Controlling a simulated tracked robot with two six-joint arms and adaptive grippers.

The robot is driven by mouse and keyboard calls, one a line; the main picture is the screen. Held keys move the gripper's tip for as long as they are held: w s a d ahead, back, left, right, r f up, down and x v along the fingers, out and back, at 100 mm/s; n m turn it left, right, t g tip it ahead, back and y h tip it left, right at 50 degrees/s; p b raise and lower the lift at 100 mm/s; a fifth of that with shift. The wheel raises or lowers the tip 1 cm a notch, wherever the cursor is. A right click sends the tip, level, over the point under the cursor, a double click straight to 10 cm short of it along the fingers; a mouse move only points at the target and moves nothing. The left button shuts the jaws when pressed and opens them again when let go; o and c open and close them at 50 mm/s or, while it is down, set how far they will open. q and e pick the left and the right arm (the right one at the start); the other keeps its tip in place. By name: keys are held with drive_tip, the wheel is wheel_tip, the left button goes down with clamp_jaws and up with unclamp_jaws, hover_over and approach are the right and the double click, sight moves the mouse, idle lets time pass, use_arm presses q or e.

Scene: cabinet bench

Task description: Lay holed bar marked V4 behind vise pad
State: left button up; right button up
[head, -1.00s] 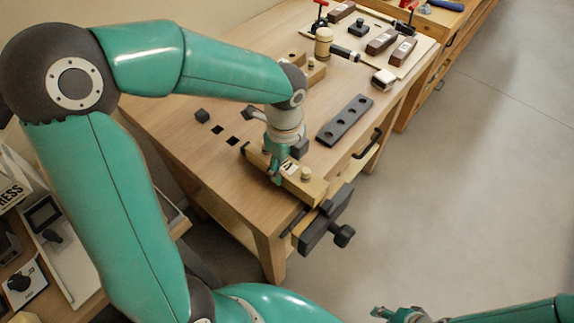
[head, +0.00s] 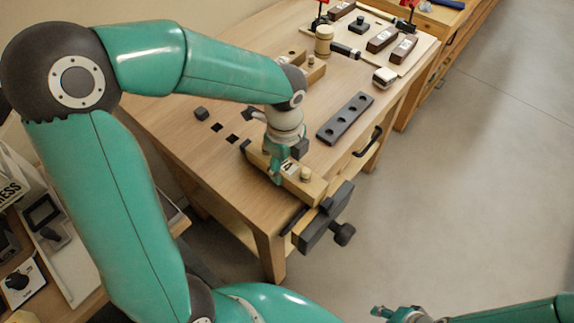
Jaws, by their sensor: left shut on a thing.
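A light wooden bar (head: 312,188) with a small white label lies along the front of the bench, by the vise; the label's mark is too small to read surely. A round wooden peg (head: 306,174) stands at its near end. My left gripper (head: 277,177) points down at this bar and is shut on it; the fingers hide part of it. The dark vise (head: 322,226) with its round handle is at the bench's near corner, with a wooden pad (head: 301,224) beside it. My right gripper (head: 382,312) is low in the picture, away from the bench, its fingers unclear.
A dark bar with several holes (head: 345,118) lies along the bench's right edge. Square dark holes lie left of my gripper. Mid-bench is partly clear.

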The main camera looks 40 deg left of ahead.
use_arm(q)
drive_tip(key=shift+f, duration=0.3)
drive_tip(key=o, duration=1.5)
drive_tip(key=shift+o, duration=0.7)
drive_tip(key=shift+r+p, duration=3)
drive_tip(key=shift+r, duration=0.55)
